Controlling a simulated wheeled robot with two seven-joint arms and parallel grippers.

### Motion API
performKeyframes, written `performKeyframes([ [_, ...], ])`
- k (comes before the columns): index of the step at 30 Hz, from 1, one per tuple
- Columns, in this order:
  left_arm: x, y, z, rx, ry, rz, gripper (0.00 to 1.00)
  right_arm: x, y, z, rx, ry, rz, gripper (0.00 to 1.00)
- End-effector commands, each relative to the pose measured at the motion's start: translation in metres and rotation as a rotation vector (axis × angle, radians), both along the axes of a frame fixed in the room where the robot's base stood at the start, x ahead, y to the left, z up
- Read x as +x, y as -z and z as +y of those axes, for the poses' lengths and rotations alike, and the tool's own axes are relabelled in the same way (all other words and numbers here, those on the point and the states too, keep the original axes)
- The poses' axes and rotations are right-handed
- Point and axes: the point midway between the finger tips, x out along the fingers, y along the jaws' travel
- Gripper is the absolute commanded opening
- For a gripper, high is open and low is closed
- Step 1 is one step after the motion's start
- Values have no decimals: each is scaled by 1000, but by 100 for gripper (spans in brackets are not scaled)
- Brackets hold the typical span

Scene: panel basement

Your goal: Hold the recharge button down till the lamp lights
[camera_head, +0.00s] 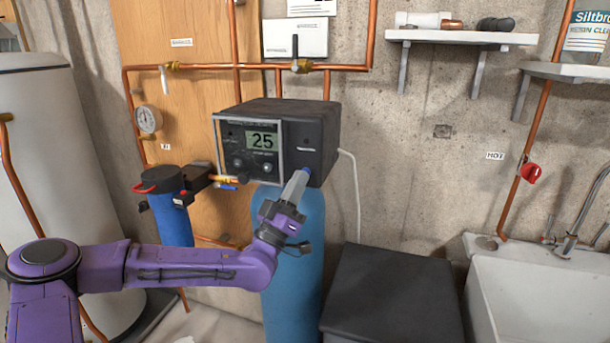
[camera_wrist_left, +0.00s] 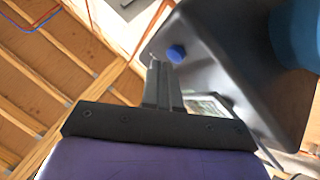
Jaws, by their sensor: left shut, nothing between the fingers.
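The black control box (camera_head: 310,125) sits on top of the blue cylinder (camera_head: 298,235). Its grey-framed front panel has a green display (camera_head: 262,141) reading 25 and dark knobs. A round blue button (camera_head: 308,171) is low on the plain dark face right of the panel; it also shows in the left wrist view (camera_wrist_left: 176,53). My left gripper (camera_head: 300,175) is shut and empty, its fingertips close to the button. In the left wrist view the fingertips (camera_wrist_left: 156,64) appear just beside the button; I cannot tell whether they touch. No lit lamp is visible. My right gripper is out of view.
Copper pipes (camera_head: 235,67) and a gauge (camera_head: 148,120) are behind and left. A blue filter housing (camera_head: 170,215) stands left of the cylinder. A dark lidded bin (camera_head: 390,295) and a white sink (camera_head: 540,300) are at right. A white cord (camera_head: 356,190) hangs beside the box.

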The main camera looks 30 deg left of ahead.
Motion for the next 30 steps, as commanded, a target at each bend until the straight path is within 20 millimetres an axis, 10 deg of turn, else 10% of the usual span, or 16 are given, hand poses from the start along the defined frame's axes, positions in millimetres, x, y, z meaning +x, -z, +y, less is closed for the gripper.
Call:
performKeyframes([
  [30,8,0,2,1,0,1,0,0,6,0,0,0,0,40],
])
